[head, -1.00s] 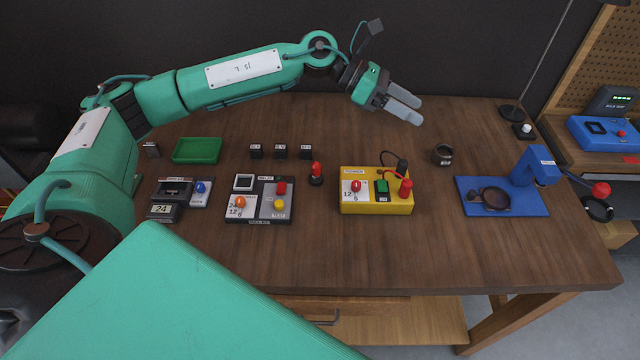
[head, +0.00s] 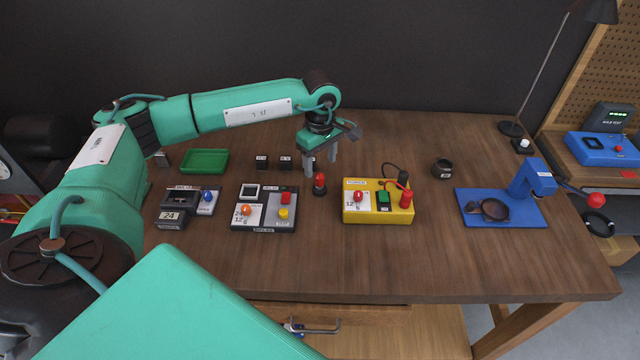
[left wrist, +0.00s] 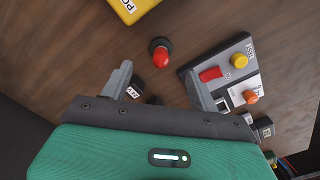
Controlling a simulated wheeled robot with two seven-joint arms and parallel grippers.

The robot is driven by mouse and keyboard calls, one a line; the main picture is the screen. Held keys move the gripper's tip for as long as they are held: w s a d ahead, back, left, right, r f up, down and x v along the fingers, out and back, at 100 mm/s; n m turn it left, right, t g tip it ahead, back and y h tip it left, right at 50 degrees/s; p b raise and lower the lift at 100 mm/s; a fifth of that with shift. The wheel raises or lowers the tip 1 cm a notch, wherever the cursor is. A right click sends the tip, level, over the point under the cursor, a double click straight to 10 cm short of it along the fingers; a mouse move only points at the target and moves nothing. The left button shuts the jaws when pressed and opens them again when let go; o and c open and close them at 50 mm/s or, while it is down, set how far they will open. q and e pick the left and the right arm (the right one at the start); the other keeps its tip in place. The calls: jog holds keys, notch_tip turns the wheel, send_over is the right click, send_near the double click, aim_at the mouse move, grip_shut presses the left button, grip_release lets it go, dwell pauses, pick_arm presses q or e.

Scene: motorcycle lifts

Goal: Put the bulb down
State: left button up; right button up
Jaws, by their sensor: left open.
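A red bulb-shaped piece with a black base (head: 319,184) stands upright on the wooden table, between the dark switch box and the yellow box. It also shows in the left wrist view (left wrist: 160,50), just beyond the fingertips. No other loose bulb can be made out. My left gripper (head: 321,164) points down over the table, just behind and above the red piece. Its fingers (left wrist: 157,68) are spread, with nothing held between them. They look clear of the red piece. My right gripper is not in view.
Small black labelled blocks (head: 262,162) stand left of the gripper; one is partly hidden. A green tray (head: 204,161), dark switch box (head: 264,226), yellow box (head: 349,215), black ring (head: 442,168) and blue stand (head: 540,180) are around. Table right of the yellow box is mostly clear.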

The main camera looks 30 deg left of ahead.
aim_at(320, 183)
pick_arm(q)
notch_tip(320, 183, down, 3)
jog(key=shift+p, duration=0.3)
jog(key=shift+f+p, duration=0.4)
jog(key=shift+p, duration=0.1)
notch_tip(320, 183, down, 4)
jog(key=shift+s+f+p, duration=0.1)
jog(key=shift+p, duration=1)
jog(key=shift+f, duration=0.2)
jog(key=c, duration=1.1)
jog(key=shift+c, duration=0.2)
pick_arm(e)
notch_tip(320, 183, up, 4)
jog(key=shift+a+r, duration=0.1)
pick_arm(q)
jog(key=shift+r, duration=0.15)
